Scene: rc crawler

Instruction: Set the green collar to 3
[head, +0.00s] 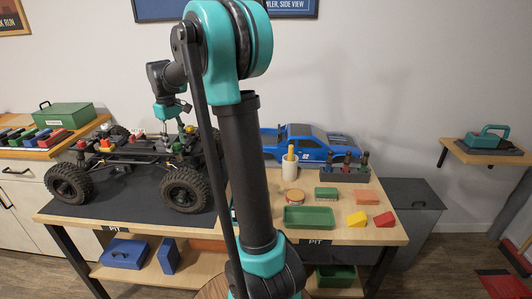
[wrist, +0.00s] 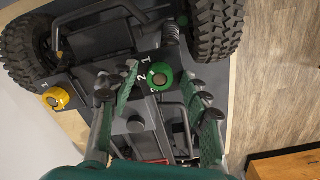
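The green collar (wrist: 159,76) is a round knob with a dark centre on the crawler chassis (head: 130,158). White numbers stand beside it: 1, 2 and, partly hidden, what looks like 3. I cannot make out which number it points to. In the wrist view my gripper (wrist: 160,84) is open, its left finger left of the collar and its right finger to the right. I see no contact; whether the tips are down at the collar's height is unclear. In the head view my gripper (head: 170,128) hangs over the chassis, its fingers too small to read.
A yellow collar (wrist: 56,98) sits to the left in the wrist view. Large tyres (head: 188,190) flank the chassis on a dark mat (head: 120,205). A blue body shell (head: 300,143), a green tray (head: 308,217) and a tool rack (head: 345,174) stand right of my arm.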

